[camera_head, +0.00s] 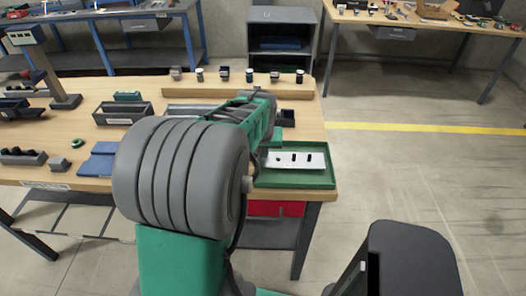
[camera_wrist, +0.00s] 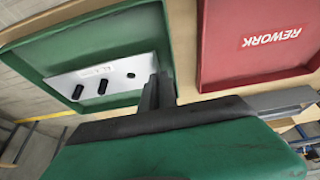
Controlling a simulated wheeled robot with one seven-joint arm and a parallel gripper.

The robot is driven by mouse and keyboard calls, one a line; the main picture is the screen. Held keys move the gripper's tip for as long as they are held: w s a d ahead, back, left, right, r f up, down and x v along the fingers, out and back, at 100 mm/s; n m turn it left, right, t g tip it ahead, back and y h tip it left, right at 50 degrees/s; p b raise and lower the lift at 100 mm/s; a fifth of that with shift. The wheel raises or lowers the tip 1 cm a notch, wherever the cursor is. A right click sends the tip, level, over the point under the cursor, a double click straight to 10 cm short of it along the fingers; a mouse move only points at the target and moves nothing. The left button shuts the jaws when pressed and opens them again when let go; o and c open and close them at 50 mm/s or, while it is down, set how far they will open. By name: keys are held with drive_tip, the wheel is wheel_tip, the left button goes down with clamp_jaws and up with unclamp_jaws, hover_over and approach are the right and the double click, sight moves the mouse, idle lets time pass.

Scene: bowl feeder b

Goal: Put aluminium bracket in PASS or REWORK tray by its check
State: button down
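The aluminium bracket (camera_head: 296,160) is a pale plate with dark holes. It is at the green tray (camera_head: 300,183) on the table's right end; whether it touches the tray floor I cannot tell. In the wrist view, the bracket (camera_wrist: 112,75) shows two dark slots and a small round hole over the green tray (camera_wrist: 38,58). My gripper (camera_wrist: 157,92) has its fingers close together at the bracket's right end, and they appear shut on it.
My arm hides the middle of the table in the head view. A grey bin (camera_head: 122,112), blue blocks (camera_head: 97,163) and a stand (camera_head: 62,100) are on the left. Several small parts line a wooden strip (camera_head: 240,88) at the back. Open floor lies to the right.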

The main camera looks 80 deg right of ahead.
drive_tip(key=shift+f, duration=0.2)
drive_tip(key=c, duration=1.6)
unclamp_jaws()
drive_tip(key=shift+c, duration=0.2)
drive_tip(key=w+d+v, duration=0.1)
drive_tip(key=v, duration=1.2)
drive_tip(key=w+a+f+n+t+y, duration=0.1)
drive_tip(key=w+a+n, duration=0.2)
drive_tip(key=w+a, duration=0.6)
drive_tip(key=w+a+f+n+t+y, duration=0.1)
drive_tip(key=w+a+n, duration=0.2)
drive_tip(key=w+a, duration=0.5)
drive_tip(key=w+a+f+n+y, duration=0.1)
drive_tip(key=w+a+n, duration=0.1)
drive_tip(key=a, duration=0.7)
drive_tip(key=w+a+f+n, duration=0.2)
drive_tip(key=a+n, duration=0.2)
drive_tip(key=a, duration=0.4)
drive_tip(key=w+a+f+n+y, duration=0.1)
drive_tip(key=w+a+n, duration=0.2)
drive_tip(key=a, duration=0.6)
drive_tip(key=shift+a+f+n+t+y, duration=0.3)
drive_tip(key=shift+f, duration=0.1)
